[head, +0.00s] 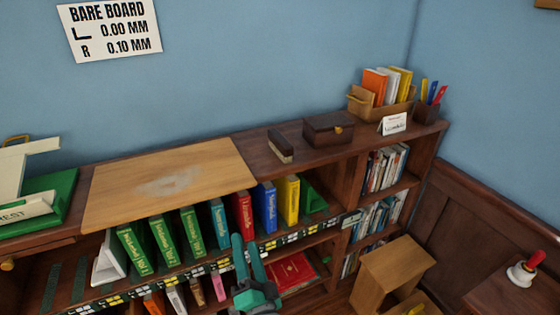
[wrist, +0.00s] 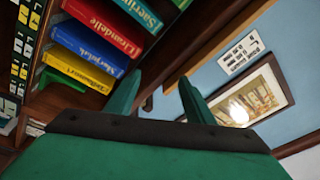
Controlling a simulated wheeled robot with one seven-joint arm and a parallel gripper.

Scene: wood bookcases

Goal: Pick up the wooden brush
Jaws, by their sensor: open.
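The wooden brush (head: 281,147), a dark brown block with a pale lower edge, lies on top of the bookcase in the head view, right of the light wooden board. My green gripper (head: 246,246) is in front of the shelf of upright books, below and left of the brush and apart from it. In the wrist view the two fingers of my gripper (wrist: 158,92) are spread with nothing between them.
A brown box (head: 328,129) stands close right of the brush. The light board (head: 170,185) lies to its left. Coloured books (head: 266,207) fill the shelf below, behind my gripper. A book holder (head: 361,104), a card (head: 394,124) and a pen cup (head: 425,113) stand farther right.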

